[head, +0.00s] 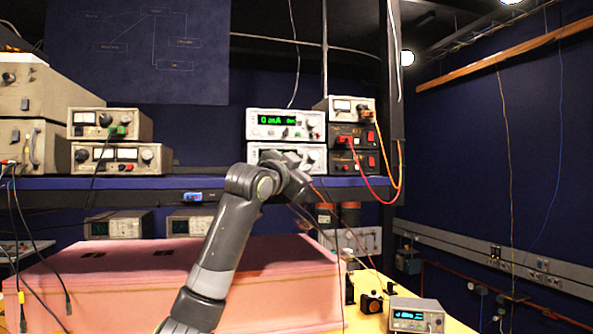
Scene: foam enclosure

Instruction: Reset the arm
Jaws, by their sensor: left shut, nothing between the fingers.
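My left arm (217,250) rises from the bottom of the head view, bends at an elbow and reaches away from me. My left gripper (286,162) is at its far end, in front of the instruments on the shelf. It is shut and holds nothing. Its fingertips are small and partly hidden by the wrist. I cannot tell how far it is from the instruments behind it. My right gripper does not show.
A blue-edged shelf (215,183) carries several bench instruments, including a meter with a green display (285,123). A pink foam block (100,280) lies below, behind my arm. A small instrument (416,316) stands on the yellow table (372,328). Cables hang at left and right.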

